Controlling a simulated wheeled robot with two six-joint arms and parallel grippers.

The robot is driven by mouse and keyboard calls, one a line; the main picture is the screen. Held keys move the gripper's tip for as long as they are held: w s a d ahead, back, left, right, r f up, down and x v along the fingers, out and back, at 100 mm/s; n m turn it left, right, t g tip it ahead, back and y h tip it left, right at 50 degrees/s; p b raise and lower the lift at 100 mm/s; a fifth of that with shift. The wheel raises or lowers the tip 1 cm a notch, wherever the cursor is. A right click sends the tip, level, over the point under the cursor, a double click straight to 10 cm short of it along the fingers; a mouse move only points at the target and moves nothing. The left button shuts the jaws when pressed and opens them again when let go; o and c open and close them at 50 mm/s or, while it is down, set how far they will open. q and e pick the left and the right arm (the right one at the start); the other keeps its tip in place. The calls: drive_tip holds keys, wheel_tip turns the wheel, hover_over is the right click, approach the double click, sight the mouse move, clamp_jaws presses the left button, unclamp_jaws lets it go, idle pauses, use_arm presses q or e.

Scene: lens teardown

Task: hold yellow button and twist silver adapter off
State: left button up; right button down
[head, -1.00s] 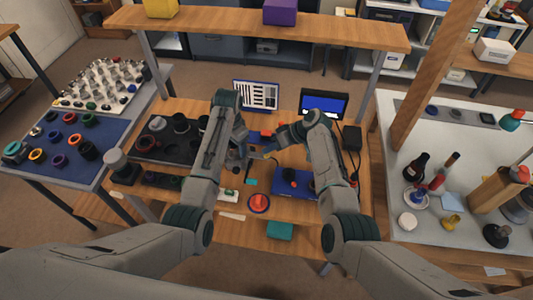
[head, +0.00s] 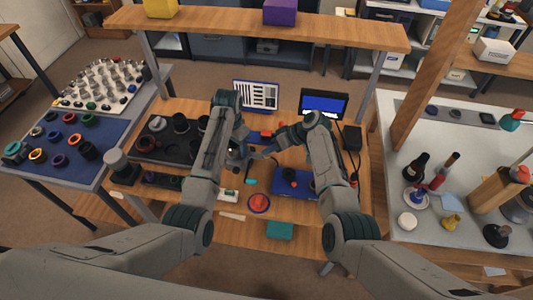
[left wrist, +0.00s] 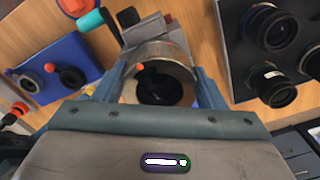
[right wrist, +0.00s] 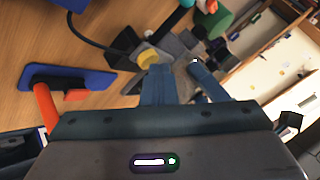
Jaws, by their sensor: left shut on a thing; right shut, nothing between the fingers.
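The silver adapter (left wrist: 176,54) is a knurled metal ring around a black centre in the left wrist view. My left gripper (left wrist: 155,88) is shut on it, one finger on each side. A small orange-red mark sits at the ring's upper left. The yellow button (right wrist: 148,58) shows in the right wrist view on a grey fixture (right wrist: 180,48). My right gripper (right wrist: 158,72) is shut and empty, its fingertips close below the button; I cannot tell whether they touch it. In the head view both grippers meet near the bench middle, where the arms largely hide the adapter and button.
A blue stand (head: 293,183) with dark parts and a red-orange round piece (head: 259,203) lie in front on the bench. A dark tray of lens parts (head: 165,145) stands left. Two displays (head: 257,95) stand behind. A black box (head: 351,138) is at the right.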

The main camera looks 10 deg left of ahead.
use_arm(q)
drive_tip(key=shift+n, duration=0.7)
use_arm(e)
drive_tip(key=shift+f, duration=0.1)
use_arm(q)
drive_tip(key=shift+d+n, duration=0.1)
drive_tip(key=shift+n, duration=1.2)
use_arm(e)
drive_tip(key=shift+s, duration=0.1)
use_arm(q)
drive_tip(key=o, duration=1.1)
drive_tip(key=m, duration=0.5)
